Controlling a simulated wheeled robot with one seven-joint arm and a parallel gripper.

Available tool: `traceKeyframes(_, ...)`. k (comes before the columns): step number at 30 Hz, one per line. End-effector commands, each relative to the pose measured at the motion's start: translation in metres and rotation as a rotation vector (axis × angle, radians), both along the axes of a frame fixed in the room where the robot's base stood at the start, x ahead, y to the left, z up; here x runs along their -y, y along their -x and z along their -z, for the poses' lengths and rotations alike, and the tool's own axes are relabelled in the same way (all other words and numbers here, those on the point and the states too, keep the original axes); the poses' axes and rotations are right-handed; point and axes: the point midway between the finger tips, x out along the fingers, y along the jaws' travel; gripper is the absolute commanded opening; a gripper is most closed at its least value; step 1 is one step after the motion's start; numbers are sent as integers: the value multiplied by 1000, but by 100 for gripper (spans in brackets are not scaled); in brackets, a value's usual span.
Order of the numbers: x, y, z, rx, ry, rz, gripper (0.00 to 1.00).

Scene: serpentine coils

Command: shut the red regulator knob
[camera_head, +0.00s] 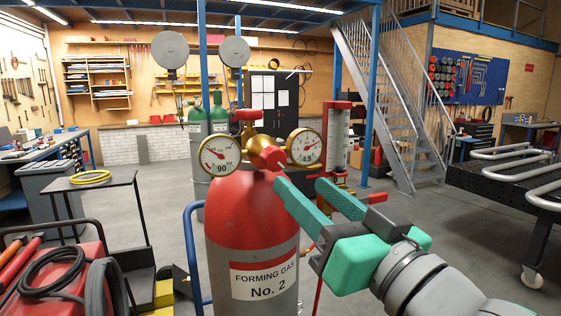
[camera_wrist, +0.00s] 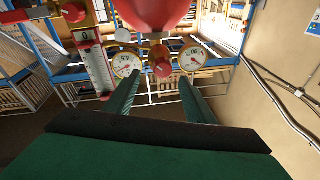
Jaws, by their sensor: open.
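The red regulator knob (camera_head: 270,157) sticks out from the brass regulator between two round gauges (camera_head: 220,154) (camera_head: 305,147), on top of a red and grey cylinder (camera_head: 252,215) labelled "FORMING GAS No. 2". My gripper (camera_head: 300,181) reaches in from the lower right; its green fingers are open and empty. In the head view one fingertip shows just below and right of the knob. In the wrist view the knob (camera_wrist: 161,62) lies beyond and between the two spread fingers (camera_wrist: 160,80). I cannot tell whether either finger touches it.
A red valve handle (camera_head: 247,115) stands above the regulator. A clear-tubed flowmeter (camera_head: 337,135) is behind it to the right. A red machine with black hoses (camera_head: 60,285) is at lower left. A black bench with bent pipes (camera_head: 510,180) is at right. Floor between is open.

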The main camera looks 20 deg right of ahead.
Motion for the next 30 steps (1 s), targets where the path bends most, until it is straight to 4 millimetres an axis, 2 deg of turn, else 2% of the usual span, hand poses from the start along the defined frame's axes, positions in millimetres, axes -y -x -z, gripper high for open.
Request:
traceKeyframes(1,-3,7,-9,-18,42,18,50)
traceKeyframes(6,-11,24,-23,-94,144,71,50)
traceKeyframes(15,-16,35,-28,-161,217,123,50)
traceKeyframes(20,-16,21,-28,-164,217,123,50)
traceKeyframes(30,-18,-38,-28,-163,217,123,50)
